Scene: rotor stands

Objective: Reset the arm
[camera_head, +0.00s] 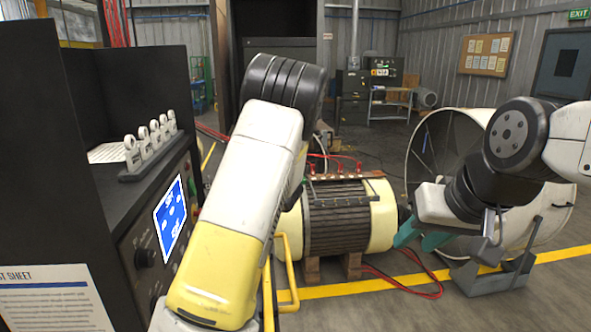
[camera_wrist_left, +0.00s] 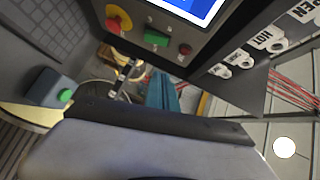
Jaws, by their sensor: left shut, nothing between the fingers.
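My left arm (camera_head: 240,190) reaches across the middle of the head view, in front of the dark control cabinet. Its gripper is hidden in that view. In the left wrist view, the left gripper (camera_wrist_left: 163,95) shows its teal fingers close together, shut and empty, below the control panel. My right arm comes in from the right. Its gripper (camera_head: 420,240) has teal fingers spread apart with nothing seen between them, near the right end of the cream and brown motor (camera_head: 340,215).
The control cabinet (camera_head: 60,170) stands close on the left, with a lit blue screen (camera_head: 170,217) and a row of tags. In the left wrist view are a red emergency button (camera_wrist_left: 119,18) and a green button (camera_wrist_left: 156,38). A large drum (camera_head: 430,150) stands at right. Red cables lie on the floor.

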